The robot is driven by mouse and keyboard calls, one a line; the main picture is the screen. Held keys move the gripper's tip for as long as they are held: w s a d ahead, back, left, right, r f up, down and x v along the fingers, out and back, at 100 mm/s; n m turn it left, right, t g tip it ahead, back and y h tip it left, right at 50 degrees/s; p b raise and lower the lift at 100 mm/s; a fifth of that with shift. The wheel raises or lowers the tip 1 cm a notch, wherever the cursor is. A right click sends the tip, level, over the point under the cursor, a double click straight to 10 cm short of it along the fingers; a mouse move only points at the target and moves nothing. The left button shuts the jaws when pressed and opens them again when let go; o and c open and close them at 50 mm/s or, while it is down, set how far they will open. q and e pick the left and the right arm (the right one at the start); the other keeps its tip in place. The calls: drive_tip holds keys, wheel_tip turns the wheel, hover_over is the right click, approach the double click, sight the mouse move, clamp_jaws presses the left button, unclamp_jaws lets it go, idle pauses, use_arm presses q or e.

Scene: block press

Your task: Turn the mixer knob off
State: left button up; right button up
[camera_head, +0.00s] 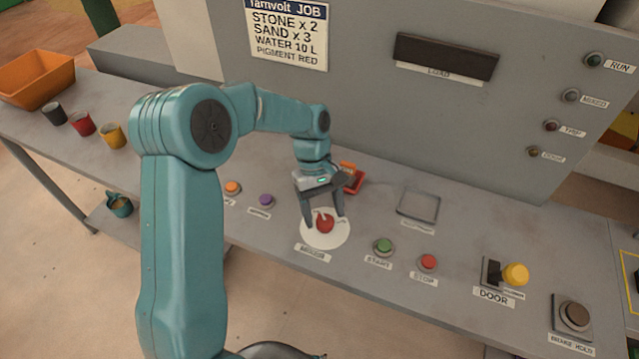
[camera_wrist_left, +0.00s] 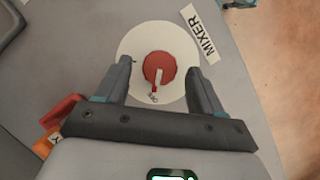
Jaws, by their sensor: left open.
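The mixer knob (camera_head: 324,223) is a red round knob with a pale pointer bar, on a white disc (camera_head: 341,238) on the grey console. In the left wrist view the knob (camera_wrist_left: 159,70) lies between and just beyond the fingertips, with its pointer bar running nearly up and down the picture. A MIXER label (camera_wrist_left: 202,34) sits beside the disc. My left gripper (camera_head: 323,220) is open over the disc, one finger on each side of the knob; it also shows in the left wrist view (camera_wrist_left: 158,80). I cannot tell whether the fingers touch the knob.
A green start button (camera_head: 384,245) and red stop button (camera_head: 428,262) lie to the right. Orange (camera_head: 232,187) and purple (camera_head: 266,200) buttons lie to the left. A red-orange object (camera_head: 354,180) sits just behind my gripper. A yellow door handle (camera_head: 515,274) is farther right.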

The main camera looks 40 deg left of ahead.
use_arm(q)
drive_tip(key=v, duration=1.5)
drive_tip(key=shift+s+d+r+p, duration=0.1)
drive_tip(key=shift+d+r+p, duration=0.05)
drive_tip(key=shift+p, duration=0.15)
